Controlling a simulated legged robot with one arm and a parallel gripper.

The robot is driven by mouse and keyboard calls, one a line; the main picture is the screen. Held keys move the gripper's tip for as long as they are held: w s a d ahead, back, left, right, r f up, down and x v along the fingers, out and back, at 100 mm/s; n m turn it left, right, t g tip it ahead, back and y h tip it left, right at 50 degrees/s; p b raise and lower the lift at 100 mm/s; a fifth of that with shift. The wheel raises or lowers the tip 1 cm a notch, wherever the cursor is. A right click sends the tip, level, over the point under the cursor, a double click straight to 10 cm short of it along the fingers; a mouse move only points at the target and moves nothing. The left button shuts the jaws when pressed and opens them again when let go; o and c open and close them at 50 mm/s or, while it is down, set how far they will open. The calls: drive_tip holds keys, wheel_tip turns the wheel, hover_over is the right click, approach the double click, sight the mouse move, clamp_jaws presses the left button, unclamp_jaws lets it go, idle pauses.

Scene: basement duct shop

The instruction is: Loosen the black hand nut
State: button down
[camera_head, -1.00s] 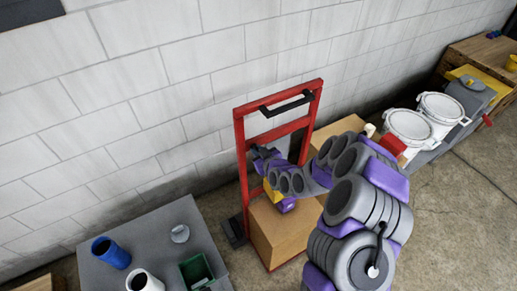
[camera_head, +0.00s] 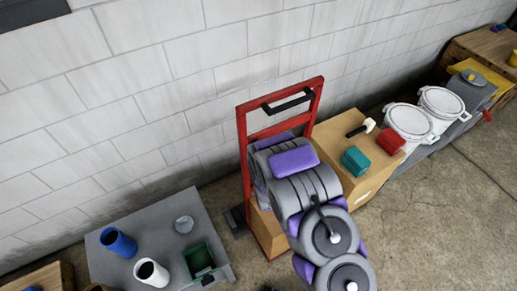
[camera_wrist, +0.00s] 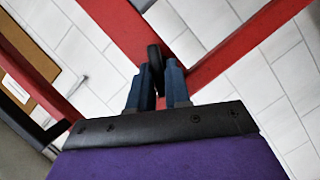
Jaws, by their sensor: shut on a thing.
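The black hand nut (camera_wrist: 154,60) shows in the wrist view as a dark rounded piece against a red bar of the hand truck frame (camera_wrist: 215,58). My gripper (camera_wrist: 157,75) has its two blue fingers on either side of the nut and is shut on it. The fingers hide part of the nut. In the head view the red hand truck (camera_head: 243,140) stands upright near the wall, with a black grip (camera_head: 287,103) at its top. My arm covers its lower middle there, hiding my gripper and the nut.
Right of the truck, a wooden box (camera_head: 372,182) bears a teal block (camera_head: 355,161), a red block (camera_head: 391,140) and a mallet (camera_head: 368,126). White buckets (camera_head: 408,120) stand beyond. A grey table (camera_head: 140,210) at left holds a blue cup (camera_head: 118,242), a white cup (camera_head: 151,272) and a green bin (camera_head: 199,260).

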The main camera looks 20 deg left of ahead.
drive_tip(key=shift+s+f+n+t+b, duration=0.1)
drive_tip(key=shift+f+n+t+b, duration=0.15)
drive_tip(key=shift+n+t+b, duration=0.7)
drive_tip(key=shift+f+n+t+b, duration=0.25)
drive_tip(key=shift+n+b, duration=0.95)
drive_tip(key=shift+n, duration=0.55)
drive_tip(key=c, duration=1.2)
unclamp_jaws()
drive_tip(key=shift+a, duration=0.2)
drive_tip(key=shift+o, duration=0.2)
drive_tip(key=shift+d+r, duration=0.1)
drive_tip(key=p+v, duration=0.3)
drive_tip(key=v, duration=1.4)
drive_tip(key=shift+f+p, duration=0.25)
drive_tip(key=shift+p, duration=0.05)
drive_tip(key=shift+d, duration=0.1)
